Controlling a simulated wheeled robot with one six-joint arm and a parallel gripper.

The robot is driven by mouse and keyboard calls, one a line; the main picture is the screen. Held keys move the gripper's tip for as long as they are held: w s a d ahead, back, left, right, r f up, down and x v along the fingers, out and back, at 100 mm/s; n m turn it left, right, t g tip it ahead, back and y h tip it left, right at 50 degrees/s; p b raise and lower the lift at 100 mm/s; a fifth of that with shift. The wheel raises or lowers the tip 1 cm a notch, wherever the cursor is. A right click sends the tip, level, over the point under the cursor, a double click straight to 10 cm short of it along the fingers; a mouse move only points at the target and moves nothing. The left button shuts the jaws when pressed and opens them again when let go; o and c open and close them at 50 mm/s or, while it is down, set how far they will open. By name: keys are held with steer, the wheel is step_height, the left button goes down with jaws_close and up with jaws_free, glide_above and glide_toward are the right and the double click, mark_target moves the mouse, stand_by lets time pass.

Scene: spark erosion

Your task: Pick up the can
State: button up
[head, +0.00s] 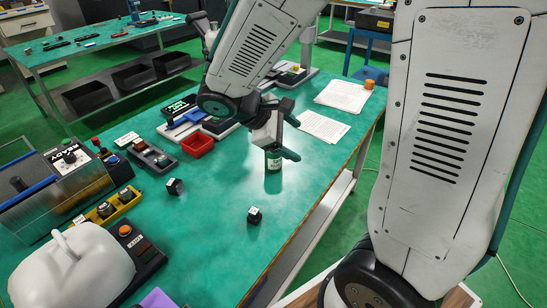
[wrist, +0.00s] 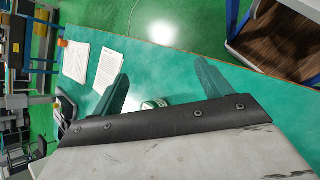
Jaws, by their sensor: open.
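The can (head: 273,163) is small and dark green with a pale label. It stands upright on the green-topped workbench (head: 226,240). My gripper (head: 292,133) is open and empty, its two fingers spread apart. In the head view the nearer finger is just above the can and hides its top. In the wrist view the fingers (wrist: 160,72) stand left and right, and part of the can (wrist: 152,104) shows between them, low at the gripper's dark edge. The rest of it is hidden there. I cannot tell whether a finger touches it.
Two small black cubes (head: 254,215) (head: 175,187) lie on the bench. A red tray (head: 197,144) stands left of the gripper. Paper sheets (head: 343,95) lie behind, with an orange knob-like piece (head: 369,85). Control boxes (head: 150,156) crowd the left side. The bench's right edge is close to the can.

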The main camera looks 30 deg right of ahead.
steer(key=w+a+f+n+t+h, duration=0.1)
steer(key=w+f+n+t+h, duration=0.15)
steer(key=w+f+n, duration=0.5)
steer(key=n+t+h, duration=0.2)
steer(key=n, duration=0.1)
glide_toward(273, 158)
steer(key=w+d+f, duration=0.1)
steer(key=d, duration=0.1)
steer(key=w+d+f, duration=0.1)
steer(key=f, duration=0.1)
steer(key=shift+w+d, duration=0.1)
steer(key=shift+d, duration=0.3)
steer(key=shift+w+f+n, duration=0.1)
steer(key=shift+f+n, duration=0.15)
steer(key=shift+f, duration=0.1)
steer(key=x, duration=0.7)
steer(key=shift+w+d, duration=0.3)
steer(key=shift+w, duration=0.05)
steer(key=c, duration=1.2)
